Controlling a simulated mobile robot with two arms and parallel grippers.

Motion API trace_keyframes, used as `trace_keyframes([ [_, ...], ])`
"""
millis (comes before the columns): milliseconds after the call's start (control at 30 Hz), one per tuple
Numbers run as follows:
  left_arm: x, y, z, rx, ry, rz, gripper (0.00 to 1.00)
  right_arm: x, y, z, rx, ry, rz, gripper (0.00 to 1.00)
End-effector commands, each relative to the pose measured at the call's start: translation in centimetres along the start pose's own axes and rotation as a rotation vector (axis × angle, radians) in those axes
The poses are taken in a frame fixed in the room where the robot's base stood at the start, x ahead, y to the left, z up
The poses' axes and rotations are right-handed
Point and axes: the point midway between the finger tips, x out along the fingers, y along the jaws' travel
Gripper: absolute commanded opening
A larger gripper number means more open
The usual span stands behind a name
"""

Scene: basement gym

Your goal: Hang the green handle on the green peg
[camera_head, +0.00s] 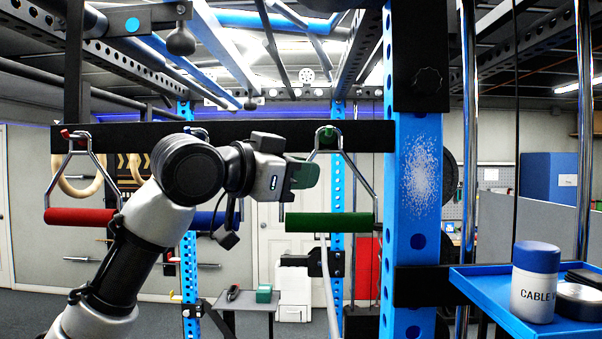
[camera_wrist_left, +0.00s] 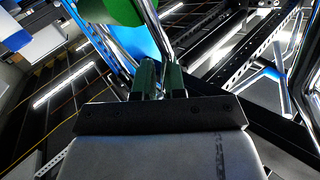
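The green handle (camera_head: 328,223) has a green grip bar under a bent metal frame. In the head view it is level, and the top of its frame is at the green peg (camera_head: 327,141) on the black crossbar. The frame top appears to be around the peg, but I cannot tell how far on it sits. My left gripper (camera_head: 303,174) is at the left strut of the frame, above the grip bar. In the left wrist view its green fingers (camera_wrist_left: 160,80) are closed about the metal strut, and the green grip (camera_wrist_left: 110,10) shows at the top. My right gripper is not in view.
A red handle (camera_head: 80,217) hangs at the left of the black crossbar (camera_head: 370,136). A blue handle (camera_head: 212,221) hangs partly behind my left arm. A blue upright (camera_head: 412,240) stands right of the green handle. A blue tray (camera_head: 490,292) holds a labelled container (camera_head: 534,285).

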Motion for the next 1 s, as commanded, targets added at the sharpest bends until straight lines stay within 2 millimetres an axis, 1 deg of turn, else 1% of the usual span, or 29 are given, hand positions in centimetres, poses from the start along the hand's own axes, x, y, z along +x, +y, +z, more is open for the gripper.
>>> trace_keyframes([
  [33,0.0,0.0,-0.1,0.001,0.001,0.0,0.19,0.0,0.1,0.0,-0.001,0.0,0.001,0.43],
  [100,0.0,0.0,-0.1,0.001,0.001,0.0,0.29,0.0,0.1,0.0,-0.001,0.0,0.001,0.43],
  [167,0.0,0.0,-0.1,0.001,0.001,0.0,0.38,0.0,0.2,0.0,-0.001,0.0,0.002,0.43],
  [433,0.0,0.0,0.1,0.0,-0.003,0.0,0.38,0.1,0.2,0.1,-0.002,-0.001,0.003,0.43],
  [533,-0.7,0.0,0.2,0.001,-0.001,-0.001,0.38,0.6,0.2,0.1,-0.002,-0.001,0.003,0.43],
  [667,-2.8,0.1,0.5,0.003,0.001,-0.003,0.38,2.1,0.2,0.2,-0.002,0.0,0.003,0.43],
  [800,-5.7,0.1,0.6,0.003,0.002,-0.004,0.38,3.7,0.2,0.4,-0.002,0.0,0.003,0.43],
  [900,-7.7,0.1,0.4,0.003,0.002,-0.004,0.38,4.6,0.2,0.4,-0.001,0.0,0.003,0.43],
  [1000,-9.2,0.1,0.3,0.003,0.001,-0.003,0.38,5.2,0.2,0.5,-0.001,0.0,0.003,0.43],
])
